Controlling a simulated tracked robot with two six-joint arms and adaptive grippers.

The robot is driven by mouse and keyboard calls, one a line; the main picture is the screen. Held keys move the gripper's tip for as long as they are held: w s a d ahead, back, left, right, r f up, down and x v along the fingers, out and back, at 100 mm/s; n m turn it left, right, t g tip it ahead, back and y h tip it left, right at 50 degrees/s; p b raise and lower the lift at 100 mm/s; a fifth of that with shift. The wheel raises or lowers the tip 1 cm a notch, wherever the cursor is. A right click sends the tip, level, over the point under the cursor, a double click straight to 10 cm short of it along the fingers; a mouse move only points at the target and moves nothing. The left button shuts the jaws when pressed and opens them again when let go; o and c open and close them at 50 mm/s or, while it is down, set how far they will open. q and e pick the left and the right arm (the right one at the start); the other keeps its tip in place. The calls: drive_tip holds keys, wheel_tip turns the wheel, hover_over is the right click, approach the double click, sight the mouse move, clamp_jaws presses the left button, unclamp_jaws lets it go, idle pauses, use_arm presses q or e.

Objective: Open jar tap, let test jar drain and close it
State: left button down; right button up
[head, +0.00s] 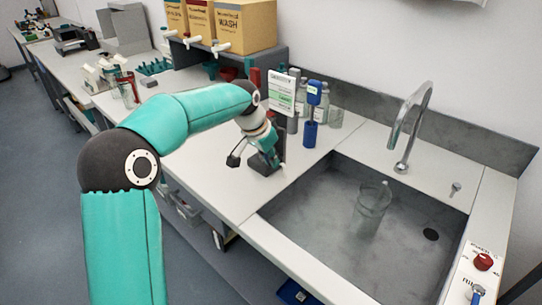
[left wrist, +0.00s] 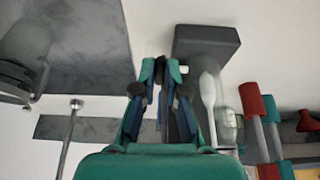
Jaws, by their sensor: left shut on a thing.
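The test jar, a clear glass vessel (head: 372,205), stands upright in the grey sink (head: 330,190). A small pale part, possibly its tap, shows at its upper rim. Its glass also shows in the left wrist view (left wrist: 20,75) at the upper left. Whether liquid is in it I cannot tell. My left gripper (head: 268,155) is left of the sink, low over the counter, well apart from the jar. In the left wrist view its fingers (left wrist: 163,85) are close together on a thin dark piece, mostly hidden between them. My right gripper is not in view.
A curved metal faucet (head: 410,125) rises behind the sink. A blue-capped cylinder (head: 312,115) and bottles stand behind my gripper. A dark grey block (left wrist: 205,42) lies close to the fingertips. Wash boxes (head: 245,25) with white taps stand on a shelf. The front counter strip is clear.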

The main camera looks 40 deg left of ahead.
use_arm(q)
drive_tip(key=shift+r, duration=0.1)
idle(0.3)
drive_tip(key=c, duration=1.2)
unclamp_jaws()
drive_tip(key=v, duration=1.1)
drive_tip(key=shift+s+r, duration=0.2)
drive_tip(key=shift+r, duration=0.15)
